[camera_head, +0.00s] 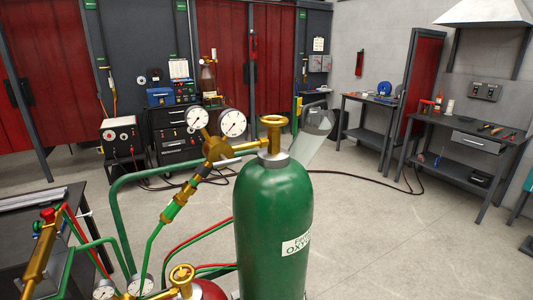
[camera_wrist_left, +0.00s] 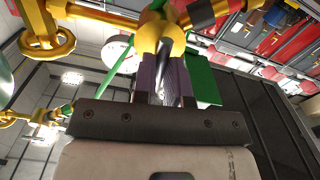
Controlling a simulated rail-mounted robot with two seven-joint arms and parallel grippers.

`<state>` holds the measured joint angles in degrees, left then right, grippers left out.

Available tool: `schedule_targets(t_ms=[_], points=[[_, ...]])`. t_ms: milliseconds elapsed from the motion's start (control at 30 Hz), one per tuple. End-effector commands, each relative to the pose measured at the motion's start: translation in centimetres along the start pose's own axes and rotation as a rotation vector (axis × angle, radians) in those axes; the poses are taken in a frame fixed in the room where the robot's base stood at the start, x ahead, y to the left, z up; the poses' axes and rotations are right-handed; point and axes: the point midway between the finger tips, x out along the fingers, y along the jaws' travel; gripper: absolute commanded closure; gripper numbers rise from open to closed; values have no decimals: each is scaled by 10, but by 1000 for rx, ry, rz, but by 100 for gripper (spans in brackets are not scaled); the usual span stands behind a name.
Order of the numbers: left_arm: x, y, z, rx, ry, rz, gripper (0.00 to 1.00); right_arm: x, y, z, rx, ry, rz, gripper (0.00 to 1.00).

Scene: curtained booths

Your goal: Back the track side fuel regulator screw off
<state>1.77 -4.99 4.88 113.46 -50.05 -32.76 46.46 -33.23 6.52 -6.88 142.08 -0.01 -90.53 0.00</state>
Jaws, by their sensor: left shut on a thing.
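In the left wrist view, my left gripper (camera_wrist_left: 165,85) is shut on a grey metal regulator screw (camera_wrist_left: 164,62) between its purple-lined fingers. The screw leads into a brass regulator body (camera_wrist_left: 155,32); the fingers cover most of it. In the head view, a red cylinder (camera_head: 210,290) at the bottom edge carries a brass valve (camera_head: 182,275). Two gauges, one on the left (camera_head: 104,290) and one on the right (camera_head: 141,285), stand beside it, partly cut off. My left gripper is not visible in the head view. My right gripper is in neither view.
A green oxygen cylinder (camera_head: 272,215) stands close in front, with a brass regulator (camera_head: 217,150) and two dial gauges. Red and green hoses (camera_head: 190,240) run at its left. A torch (camera_head: 40,255) is at the lower left. Workbenches (camera_head: 465,140) stand right; open floor (camera_head: 400,250) lies between.

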Motion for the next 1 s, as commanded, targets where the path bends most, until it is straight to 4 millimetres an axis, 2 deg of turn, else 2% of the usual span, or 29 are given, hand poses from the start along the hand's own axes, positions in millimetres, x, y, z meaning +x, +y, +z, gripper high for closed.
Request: schedule_targets(t_ms=[100,300,567,600,867,1000], points=[[0,0,4,-122,0,-2,100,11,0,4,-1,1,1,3],[0,0,1,-294,0,-1,100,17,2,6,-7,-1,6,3],[0,0,0,-307,-1,-1,100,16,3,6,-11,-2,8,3],[0,0,0,-307,-1,-1,84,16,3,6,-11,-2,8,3],[0,0,0,-306,0,-1,59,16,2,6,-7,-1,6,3],[0,0,0,-305,0,-1,58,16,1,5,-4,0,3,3]])
